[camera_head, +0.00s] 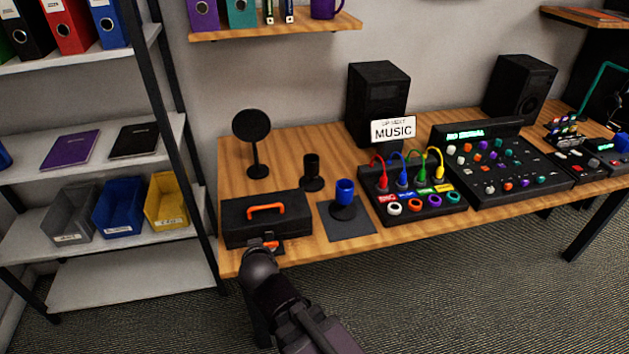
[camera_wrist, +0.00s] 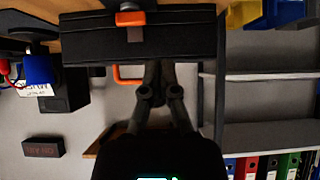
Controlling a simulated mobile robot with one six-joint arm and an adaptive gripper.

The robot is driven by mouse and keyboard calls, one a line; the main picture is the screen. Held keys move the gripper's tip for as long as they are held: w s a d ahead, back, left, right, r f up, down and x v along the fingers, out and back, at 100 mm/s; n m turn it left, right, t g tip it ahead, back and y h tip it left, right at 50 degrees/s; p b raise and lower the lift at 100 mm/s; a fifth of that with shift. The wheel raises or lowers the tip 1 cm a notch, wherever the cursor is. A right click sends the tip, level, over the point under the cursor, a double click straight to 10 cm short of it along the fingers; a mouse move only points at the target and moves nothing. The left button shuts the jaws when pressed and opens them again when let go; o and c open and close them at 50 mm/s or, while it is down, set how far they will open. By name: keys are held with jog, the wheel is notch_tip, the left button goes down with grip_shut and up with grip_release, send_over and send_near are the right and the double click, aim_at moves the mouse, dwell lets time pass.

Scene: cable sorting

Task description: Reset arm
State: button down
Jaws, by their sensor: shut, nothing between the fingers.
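My gripper (camera_wrist: 158,72) shows in the wrist view, which looks upside down. Its fingers are together with nothing between them. They appear close to the black case (camera_wrist: 85,45) and its orange handle (camera_wrist: 128,76); I cannot tell whether they touch. In the head view my arm reaches up to the table's front edge, just before the closed black case (camera_head: 235,225). The fingertips are not clear there.
A cable box (camera_head: 425,207) with colored plugs and a mixer (camera_head: 520,180) are to the right. A shelf (camera_head: 110,165) with bins stands left.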

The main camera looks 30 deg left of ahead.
jog(key=w+d+f+m+g+h, duration=0.1)
jog(key=w+d+f+m+h, duration=0.15)
jog(key=w+d, duration=0.8)
jog(key=w+d+f+m+g+h, duration=0.15)
jog(key=w+d+h, duration=0.4)
jog(key=d, duration=0.85)
jog(key=d+f+m+g+y, duration=0.1)
jog(key=d+m+g, duration=0.1)
jog(key=d, duration=1.3)
jog(key=d+f+m+g, duration=0.2)
jog(key=d+g, duration=0.1)
jog(key=d, duration=1.2)
notch_tip(320, 180, up, 15)
jog(key=p, duration=1.4)
jog(key=shift+w+p, duration=0.35)
jog(key=shift+w, duration=0.1)
jog(key=shift+f, duration=0.1)
